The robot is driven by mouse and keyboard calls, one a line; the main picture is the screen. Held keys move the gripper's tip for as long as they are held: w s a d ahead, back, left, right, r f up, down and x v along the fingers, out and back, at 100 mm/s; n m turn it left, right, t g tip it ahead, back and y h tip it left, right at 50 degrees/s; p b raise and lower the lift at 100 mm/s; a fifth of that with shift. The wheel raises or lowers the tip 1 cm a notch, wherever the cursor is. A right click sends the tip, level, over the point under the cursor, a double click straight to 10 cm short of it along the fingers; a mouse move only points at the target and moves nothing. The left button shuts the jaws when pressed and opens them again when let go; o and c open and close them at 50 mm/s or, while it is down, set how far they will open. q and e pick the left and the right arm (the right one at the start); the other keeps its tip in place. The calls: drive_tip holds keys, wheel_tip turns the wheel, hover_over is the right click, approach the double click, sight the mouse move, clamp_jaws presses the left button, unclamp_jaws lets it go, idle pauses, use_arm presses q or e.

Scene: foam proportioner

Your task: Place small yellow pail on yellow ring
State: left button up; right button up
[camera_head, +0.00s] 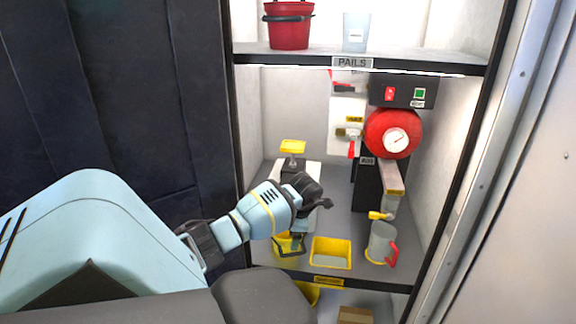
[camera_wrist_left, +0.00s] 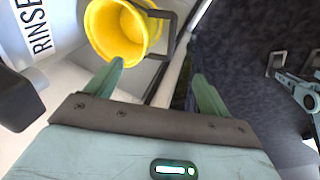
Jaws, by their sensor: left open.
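A small yellow pail (camera_head: 283,241) with a dark handle stands at the front left of the cabinet's lower compartment, partly hidden by my left gripper (camera_head: 298,222). In the left wrist view the pail (camera_wrist_left: 112,28) shows its open mouth, with its dark handle out to the right. My left gripper (camera_wrist_left: 157,68) is open, its two green fingers apart and nothing between them. The pail lies beyond the left finger. A yellow ring (camera_head: 378,262) appears as an arc around the foot of a grey jug (camera_head: 382,240) with a red handle. My right gripper is not in view.
A square yellow-rimmed tray (camera_head: 345,242) sits between pail and jug. A red round gauge unit (camera_head: 385,130) stands behind. A shelf above, labelled PAILS (camera_head: 352,63), holds a red pail (camera_head: 289,28) and a pale cup (camera_head: 355,35). A white body marked RINSE (camera_wrist_left: 42,30) is close by.

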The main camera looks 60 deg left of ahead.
use_arm(q)
drive_tip(key=d+f+t+h, duration=0.1)
drive_tip(key=d+f+h, duration=0.25)
drive_tip(key=d, duration=0.45)
drive_tip(key=s+d+f+n+t+h, duration=0.15)
drive_tip(key=d+f, duration=0.25)
drive_tip(key=d, duration=0.4)
drive_tip(key=d+f+t+h, duration=0.1)
drive_tip(key=d+f+h, duration=0.25)
drive_tip(key=d, duration=0.35)
drive_tip(key=s+d+r+n+t+h, duration=0.1)
drive_tip(key=s+d+n+t+h, duration=0.2)
drive_tip(key=d+n, duration=0.35)
drive_tip(key=s+d+n+t+h, duration=0.2)
drive_tip(key=d+n+t, duration=0.1)
drive_tip(key=d, duration=0.6)
drive_tip(key=s+d+f+n+g+y, duration=0.1)
drive_tip(key=s+f+n+y, duration=0.2)
drive_tip(key=s+n, duration=0.9)
drive_tip(key=s+d+f+n+g+y, duration=0.1)
drive_tip(key=s+f+n+y, duration=0.3)
drive_tip(key=s+n, duration=0.8)
drive_tip(key=d+n+y, duration=0.1)
drive_tip(key=n, duration=0.3)
drive_tip(key=shift+s+n, duration=0.3)
drive_tip(key=shift+n, duration=0.1)
